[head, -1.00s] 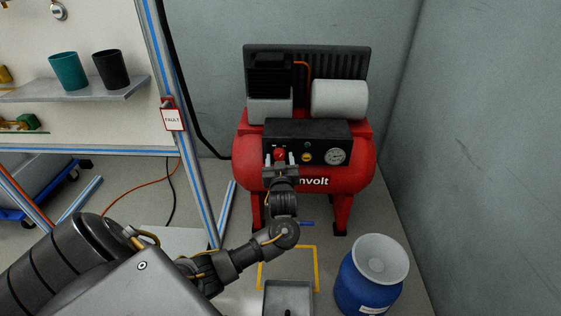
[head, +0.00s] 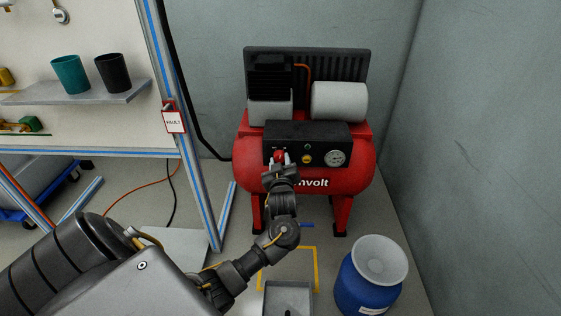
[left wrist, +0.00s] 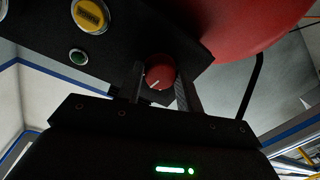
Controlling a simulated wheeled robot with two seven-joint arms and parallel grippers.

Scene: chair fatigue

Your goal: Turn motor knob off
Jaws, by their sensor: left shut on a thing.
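The red motor knob (head: 279,156) is on the left end of the black control panel of the red compressor (head: 350,178). My left gripper (head: 279,163) is at the panel with its fingers shut on the knob. In the left wrist view the red knob (left wrist: 160,71), with a white pointer line, sits between the two fingertips (left wrist: 158,84). The gripper partly hides the knob in the head view. My right gripper is not in view.
A yellow button (left wrist: 89,15) and a small green one (left wrist: 78,57) are near the knob. A pressure gauge (head: 335,158) is further right. A blue barrel (head: 368,285) stands at front right. A shelf frame (head: 185,140) stands at left.

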